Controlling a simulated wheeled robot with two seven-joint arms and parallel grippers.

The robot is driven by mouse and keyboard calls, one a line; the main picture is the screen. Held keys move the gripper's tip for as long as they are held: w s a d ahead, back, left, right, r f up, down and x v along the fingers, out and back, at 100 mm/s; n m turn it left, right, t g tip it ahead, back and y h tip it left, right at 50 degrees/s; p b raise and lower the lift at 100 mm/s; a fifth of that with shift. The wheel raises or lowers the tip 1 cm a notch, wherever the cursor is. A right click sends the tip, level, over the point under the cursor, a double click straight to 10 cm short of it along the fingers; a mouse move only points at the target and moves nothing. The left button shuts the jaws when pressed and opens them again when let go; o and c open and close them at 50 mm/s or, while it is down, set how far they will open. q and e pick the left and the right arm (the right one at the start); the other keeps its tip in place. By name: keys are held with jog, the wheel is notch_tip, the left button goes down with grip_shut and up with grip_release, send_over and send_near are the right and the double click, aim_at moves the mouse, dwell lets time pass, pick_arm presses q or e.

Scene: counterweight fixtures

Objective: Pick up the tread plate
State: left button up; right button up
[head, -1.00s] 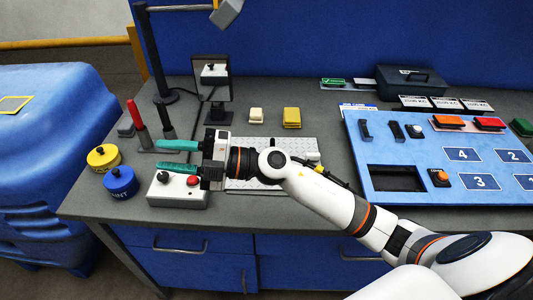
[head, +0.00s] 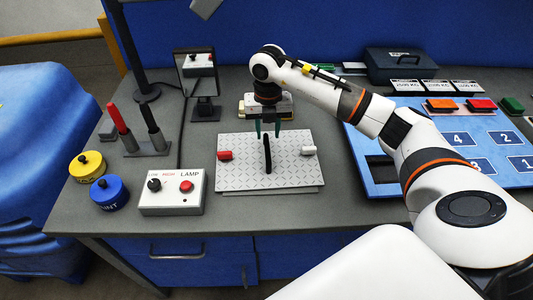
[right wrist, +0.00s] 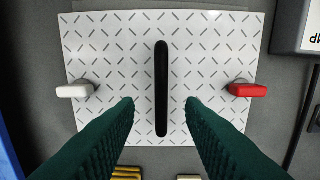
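The tread plate (head: 232,173) is a light grey patterned plate lying on the bench. A black bar handle (head: 267,154) stands along its middle, with a red knob (head: 225,155) on the left and a white knob (head: 309,150) on the right. My right gripper (head: 268,136) points down above the plate's far part, by the handle. In the right wrist view, its green fingers (right wrist: 160,112) are open on either side of the handle (right wrist: 161,95), apart from it. The plate (right wrist: 110,50) shows almost whole there. My left gripper is out of view.
A lamp switch box (head: 171,192) stands left of the plate, and a mirror (head: 196,72) behind it. Yellow and blue round weights (head: 87,166) sit at the left edge. A blue numbered board (head: 375,195) lies to the right.

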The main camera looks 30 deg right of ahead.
aim_at(267, 145)
notch_tip(267, 145, down, 2)
jog(key=shift+f+p, duration=0.6)
notch_tip(267, 145, down, 4)
jog(key=shift+w+r+p, duration=0.15)
jog(key=shift+r+p, duration=0.05)
jog(key=shift+p, duration=0.45)
jog(key=shift+f, duration=0.35)
jog(key=shift+c, duration=0.6)
grip_shut()
jog(key=shift+r, duration=0.1)
